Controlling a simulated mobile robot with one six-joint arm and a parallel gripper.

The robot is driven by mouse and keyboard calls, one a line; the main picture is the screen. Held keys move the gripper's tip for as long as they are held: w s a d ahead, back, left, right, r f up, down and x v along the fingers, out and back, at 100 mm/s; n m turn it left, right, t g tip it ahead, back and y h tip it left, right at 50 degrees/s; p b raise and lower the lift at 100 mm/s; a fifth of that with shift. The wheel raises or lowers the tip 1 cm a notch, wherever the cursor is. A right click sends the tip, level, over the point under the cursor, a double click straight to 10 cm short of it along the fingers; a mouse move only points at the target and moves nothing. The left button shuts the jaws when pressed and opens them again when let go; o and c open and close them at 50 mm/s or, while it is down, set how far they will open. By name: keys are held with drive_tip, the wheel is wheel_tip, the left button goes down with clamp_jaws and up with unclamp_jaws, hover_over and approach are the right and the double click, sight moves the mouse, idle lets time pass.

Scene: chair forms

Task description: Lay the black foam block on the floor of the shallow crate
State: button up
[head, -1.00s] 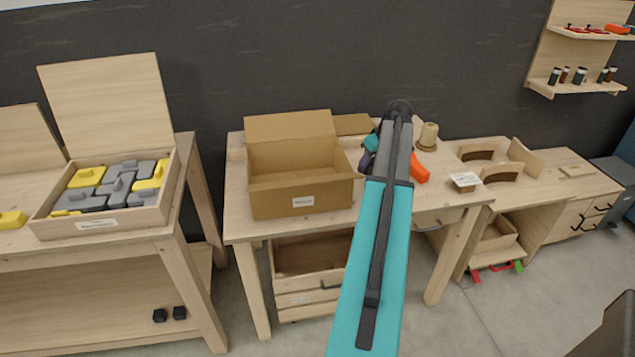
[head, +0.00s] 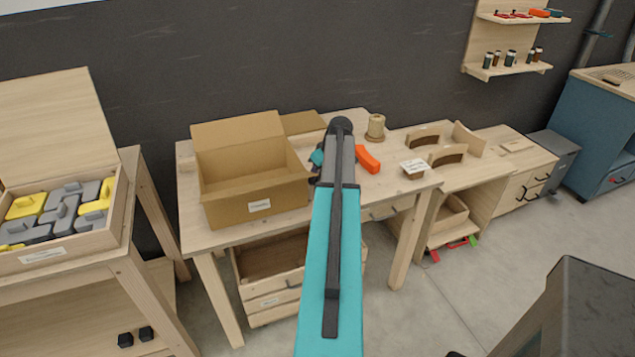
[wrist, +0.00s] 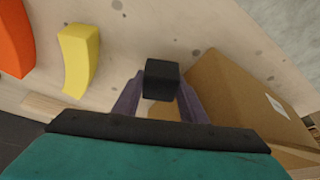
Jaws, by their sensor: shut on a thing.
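The black foam block (wrist: 161,80) is held between the two purple fingers of my gripper (wrist: 160,92) in the wrist view. My gripper (head: 316,168) is over the middle table, right of the open cardboard box (head: 255,185); my own arm hides most of it and the block in the head view. A wooden box with a raised lid (head: 62,250) on the left bench holds yellow and grey pieces. I cannot tell which one is the shallow crate.
An orange piece (head: 368,159) and a wooden spool (head: 376,127) stand right of my gripper on the table. A yellow curved piece (wrist: 78,55) lies near the block in the wrist view.

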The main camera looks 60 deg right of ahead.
idle(0.3)
drive_tip(key=shift+f+p, duration=0.45)
drive_tip(key=shift+f, duration=1.4)
drive_tip(key=shift+f, duration=0.15)
drive_tip(key=o, duration=1)
drive_tip(key=shift+r, duration=0.25)
drive_tip(key=b+v, duration=0.3)
drive_tip(key=v, duration=0.8)
drive_tip(key=shift+s+r, duration=0.2)
drive_tip(key=shift+r, duration=0.2)
